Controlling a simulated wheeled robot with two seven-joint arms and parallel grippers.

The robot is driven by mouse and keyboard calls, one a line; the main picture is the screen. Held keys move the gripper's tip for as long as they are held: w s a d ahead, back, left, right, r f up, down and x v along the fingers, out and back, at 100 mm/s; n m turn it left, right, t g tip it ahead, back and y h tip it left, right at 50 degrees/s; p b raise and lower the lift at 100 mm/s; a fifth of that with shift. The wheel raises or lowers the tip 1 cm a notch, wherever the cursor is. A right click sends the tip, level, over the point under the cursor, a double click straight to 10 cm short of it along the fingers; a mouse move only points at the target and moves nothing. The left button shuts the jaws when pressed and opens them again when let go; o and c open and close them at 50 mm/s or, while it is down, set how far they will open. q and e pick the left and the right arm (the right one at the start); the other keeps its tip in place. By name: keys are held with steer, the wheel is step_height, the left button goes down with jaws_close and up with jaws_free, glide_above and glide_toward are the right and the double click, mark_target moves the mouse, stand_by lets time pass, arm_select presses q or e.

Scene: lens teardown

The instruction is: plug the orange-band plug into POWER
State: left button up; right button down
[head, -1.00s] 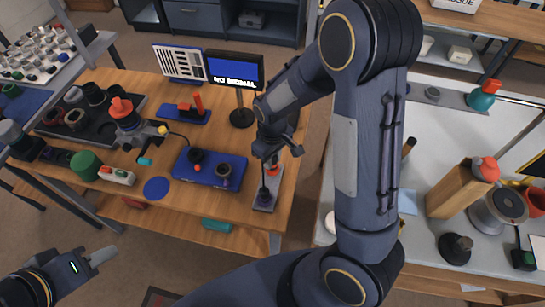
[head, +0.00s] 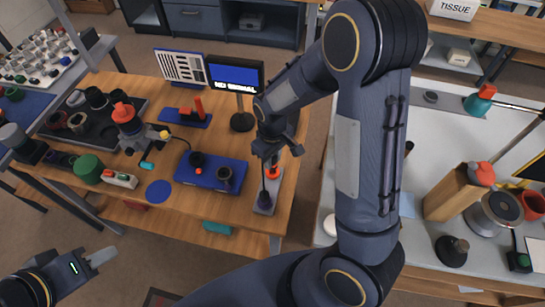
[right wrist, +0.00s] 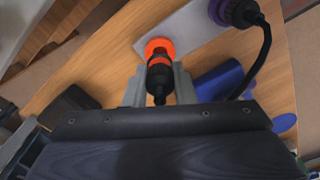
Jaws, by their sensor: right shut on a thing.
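The orange-band plug (right wrist: 160,78) is black with an orange band. In the right wrist view it is between the fingers of my right gripper (right wrist: 158,85), which is shut on it. Its far end meets or overlaps an orange ring (right wrist: 157,45) on a pale grey strip (right wrist: 190,32); I cannot tell whether it is seated. In the head view my right gripper (head: 270,158) is over this strip (head: 262,208), with orange showing below the fingers. No POWER lettering is readable. My left gripper (head: 98,258) is off the table at lower left, its jaw gap unclear.
A purple-banded plug (right wrist: 232,12) with a black cable stands on the same strip. A blue box (head: 200,176) with dark knobs lies to the left. A small monitor (head: 234,75) stands behind.

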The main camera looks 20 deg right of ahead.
steer(key=shift+r+p, duration=0.95)
steer(key=shift+r, duration=0.5)
